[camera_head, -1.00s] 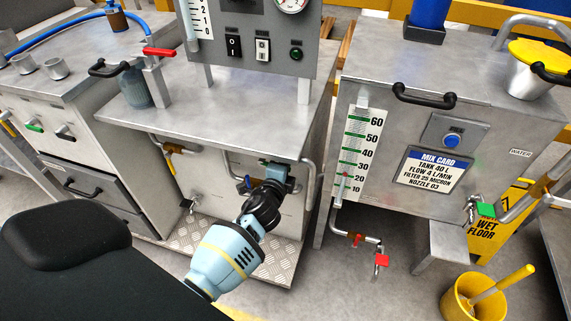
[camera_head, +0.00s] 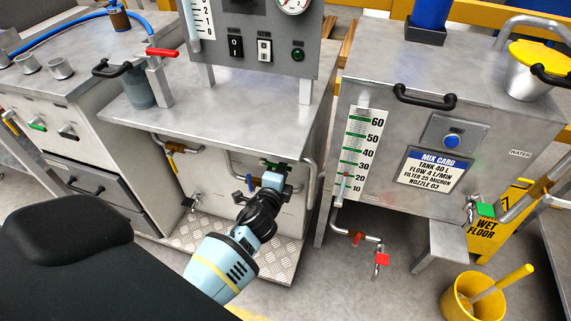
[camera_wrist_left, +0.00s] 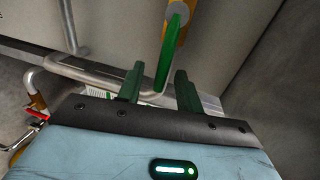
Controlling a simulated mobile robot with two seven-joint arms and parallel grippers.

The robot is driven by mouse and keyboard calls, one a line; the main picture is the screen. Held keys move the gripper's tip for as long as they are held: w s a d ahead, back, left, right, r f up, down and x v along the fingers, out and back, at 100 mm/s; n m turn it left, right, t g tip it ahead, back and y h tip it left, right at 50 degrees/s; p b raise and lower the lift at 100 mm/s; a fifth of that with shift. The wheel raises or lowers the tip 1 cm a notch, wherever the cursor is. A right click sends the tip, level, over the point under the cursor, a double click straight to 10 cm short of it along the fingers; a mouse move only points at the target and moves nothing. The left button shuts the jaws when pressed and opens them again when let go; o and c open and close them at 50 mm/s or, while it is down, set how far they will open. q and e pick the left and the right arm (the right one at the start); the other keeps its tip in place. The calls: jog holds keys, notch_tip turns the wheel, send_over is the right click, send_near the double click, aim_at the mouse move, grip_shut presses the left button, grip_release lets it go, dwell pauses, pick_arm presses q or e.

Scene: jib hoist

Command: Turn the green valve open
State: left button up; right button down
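The green valve handle (camera_wrist_left: 172,50) shows in the left wrist view as a flat green lever hanging down from a brass-coloured body (camera_wrist_left: 180,15). My left gripper (camera_wrist_left: 158,88) is open, with dark green fingers. The lever's lower end reaches between the fingertips, with a gap visible on both sides; I cannot tell how deep it sits. In the head view my left gripper (camera_head: 277,177) is below the front edge of the middle bench and largely hides that valve. My right gripper is not in view.
The metal bench top (camera_head: 215,105) overhangs the gripper. Another green-handled tap (camera_head: 485,209) and a red-handled tap (camera_head: 381,259) are on the right tank. A yellow bucket (camera_head: 470,300) stands on the floor.

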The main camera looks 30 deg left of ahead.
pick_arm(q)
jog(key=shift+v, duration=2.2)
